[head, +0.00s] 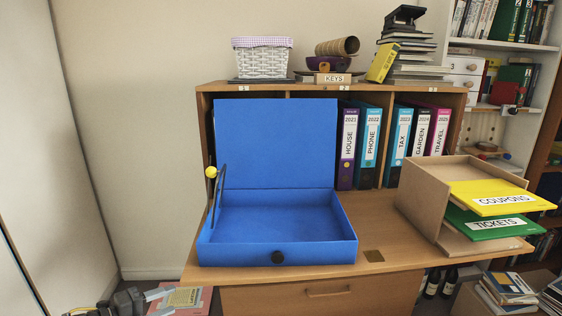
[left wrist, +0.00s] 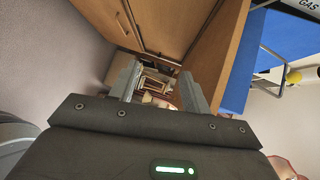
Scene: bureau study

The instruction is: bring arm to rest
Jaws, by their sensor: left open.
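My left gripper (head: 162,302) is low at the bottom left of the head view, in front of and left of the desk. In the left wrist view, its two grey fingers (left wrist: 157,88) stand apart with nothing between them. A blue box (head: 277,254) sits on the desk with its lid raised and its inside empty. A rod with a yellow knob (head: 211,172) stands at its left side. The box also shows at the upper right of the left wrist view (left wrist: 240,62), apart from the fingers. My right gripper is in neither view.
The wooden desk (head: 373,266) holds an open-fronted organizer (head: 424,190) with yellow and green trays at the right. Several binders stand behind. A pink-and-yellow item (head: 185,297) lies low beside my left gripper. Books and bottles stand low at the right. The left wall side is clear.

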